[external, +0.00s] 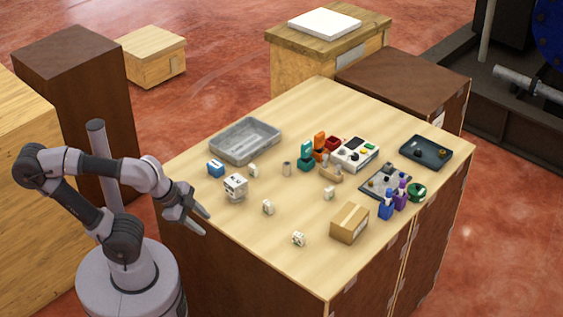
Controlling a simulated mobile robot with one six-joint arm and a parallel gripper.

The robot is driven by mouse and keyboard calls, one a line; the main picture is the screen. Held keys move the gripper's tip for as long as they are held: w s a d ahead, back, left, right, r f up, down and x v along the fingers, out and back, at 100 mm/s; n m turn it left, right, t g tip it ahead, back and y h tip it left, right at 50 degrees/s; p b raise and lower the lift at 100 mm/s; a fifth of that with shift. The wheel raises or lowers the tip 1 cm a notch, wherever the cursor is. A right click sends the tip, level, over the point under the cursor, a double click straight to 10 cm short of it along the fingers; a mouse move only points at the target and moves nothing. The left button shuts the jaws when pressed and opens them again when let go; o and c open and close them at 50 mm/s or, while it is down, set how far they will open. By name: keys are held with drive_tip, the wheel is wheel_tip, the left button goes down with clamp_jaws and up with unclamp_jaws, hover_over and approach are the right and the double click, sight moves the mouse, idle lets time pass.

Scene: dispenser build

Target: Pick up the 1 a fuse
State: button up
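Several small whitish pieces lie apart on the wooden table (240,231): one near the front edge (298,239), one at the left middle (267,207), one near the centre (328,193) and one by the grey tray (253,170). They may be fuses, but any markings are too small to read, so I cannot tell which is the 1 a fuse. My gripper (205,224) is at the table's left edge, its two fingers spread and nothing visible between them. It is apart from all the small pieces.
A grey tray (217,154), a blue block (215,169) and a white box-like item (235,188) stand at the left. A cardboard box (349,223) is at the front right. Coloured devices and dark trays (410,153) crowd the back and right. The front-left tabletop is mostly clear.

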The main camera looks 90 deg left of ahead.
drive_tip(key=o, duration=0.4)
drive_tip(key=shift+o, duration=0.2)
drive_tip(key=w+a+r+n+g+p, duration=0.1)
drive_tip(key=w+a+r+n+p, duration=0.15)
drive_tip(key=r+p, duration=0.2)
drive_tip(key=w+a+r+n+g+p, duration=0.1)
drive_tip(key=w+a+r+n+p, duration=0.1)
drive_tip(key=w+a+r+p, duration=0.3)
drive_tip(key=w+a+r+n+g+p, duration=0.1)
drive_tip(key=w+a+r+n+p, duration=0.1)
drive_tip(key=w+a+p, duration=0.3)
drive_tip(key=w+a+r+n+g+p, duration=0.1)
drive_tip(key=w+a+r+n+g, duration=0.15)
drive_tip(key=a, duration=0.35)
drive_tip(key=n+h, duration=0.2)
drive_tip(key=n, duration=0.2)
hover_over(254, 165)
drive_tip(key=f, duration=1.6)
drive_tip(key=shift+s+d, duration=0.2)
drive_tip(key=shift+d, duration=0.1)
drive_tip(key=f, duration=0.2)
drive_tip(key=f+b, duration=0.1)
drive_tip(key=f, duration=0.1)
drive_tip(key=f+b, duration=0.1)
drive_tip(key=shift+w+a+f, duration=0.25)
drive_tip(key=shift+f, duration=0.15)
drive_tip(key=shift+r, duration=0.1)
